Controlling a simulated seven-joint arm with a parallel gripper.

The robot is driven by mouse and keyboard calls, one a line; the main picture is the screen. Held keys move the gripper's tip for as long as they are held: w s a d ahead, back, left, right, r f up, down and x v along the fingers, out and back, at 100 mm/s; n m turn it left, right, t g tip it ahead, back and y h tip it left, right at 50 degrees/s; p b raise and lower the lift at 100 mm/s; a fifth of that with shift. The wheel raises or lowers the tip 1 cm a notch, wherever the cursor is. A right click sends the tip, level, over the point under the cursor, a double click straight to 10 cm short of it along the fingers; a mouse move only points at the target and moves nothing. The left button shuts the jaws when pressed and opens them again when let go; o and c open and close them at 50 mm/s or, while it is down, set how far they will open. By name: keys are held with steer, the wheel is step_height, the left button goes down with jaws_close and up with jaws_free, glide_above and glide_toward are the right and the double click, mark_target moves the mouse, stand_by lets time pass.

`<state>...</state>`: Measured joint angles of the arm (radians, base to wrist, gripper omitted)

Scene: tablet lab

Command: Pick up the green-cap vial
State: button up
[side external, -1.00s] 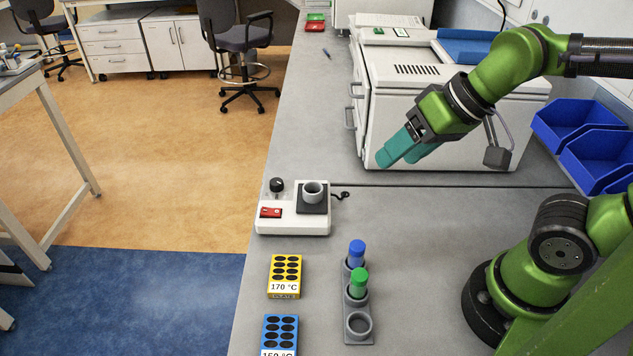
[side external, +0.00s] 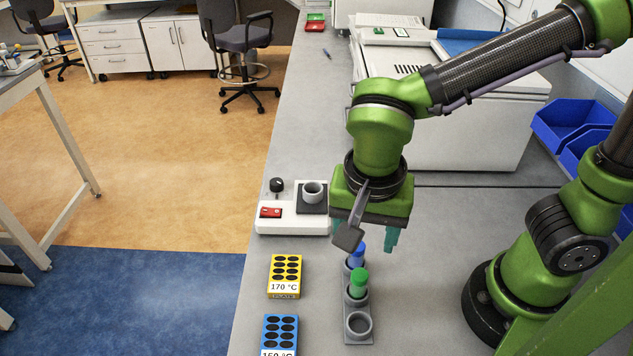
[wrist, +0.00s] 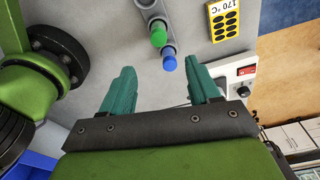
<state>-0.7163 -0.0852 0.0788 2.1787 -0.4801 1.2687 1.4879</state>
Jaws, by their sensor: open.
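The green-cap vial (side external: 359,283) stands upright in the middle hole of a grey rack (side external: 358,338). The blue-cap vial (side external: 357,254) stands in the hole behind it, and the front hole is empty. My gripper (side external: 367,241) points down above and slightly behind the rack, with its teal fingers apart and nothing between them. In the wrist view, the fingers of my gripper (wrist: 160,80) are spread. The green cap (wrist: 158,36) and the blue cap (wrist: 169,63) lie beyond the fingertips, between their lines, with the blue one nearer.
A white device (side external: 280,218) with a round well stands behind left of the rack. A yellow block (side external: 285,275) and a blue block (side external: 279,335) with holes lie left of it. Blue bins (side external: 570,120) stand at the right. The counter right of the rack is clear.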

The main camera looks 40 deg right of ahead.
glide_above(360, 274)
step_height(360, 274, down, 7)
steer(key=shift+a+r, duration=0.1)
steer(key=shift+a, duration=0.05)
steer(key=shift+f, duration=2.7)
steer(key=shift+c, duration=0.4)
steer(key=c, duration=1)
steer(key=shift+r, duration=0.1)
steer(key=shift+c, duration=0.2)
